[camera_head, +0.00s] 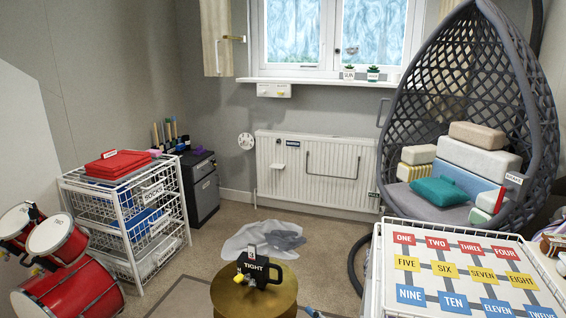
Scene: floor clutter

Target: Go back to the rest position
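Neither of my grippers can be made out in the head view. The task names no object. A black object with a white label reading "TIGHT" (262,268) stands on a round gold table (270,301) at the bottom centre. What the black object is cannot be told for sure.
A white wire-drawer rack (188,232) with a red folded item (118,163) and red drums (70,293) stand at left. A numbered board (465,274) is at lower right, before a hanging chair (402,107). A clear bag (237,243) lies on the carpet near the radiator (285,182).

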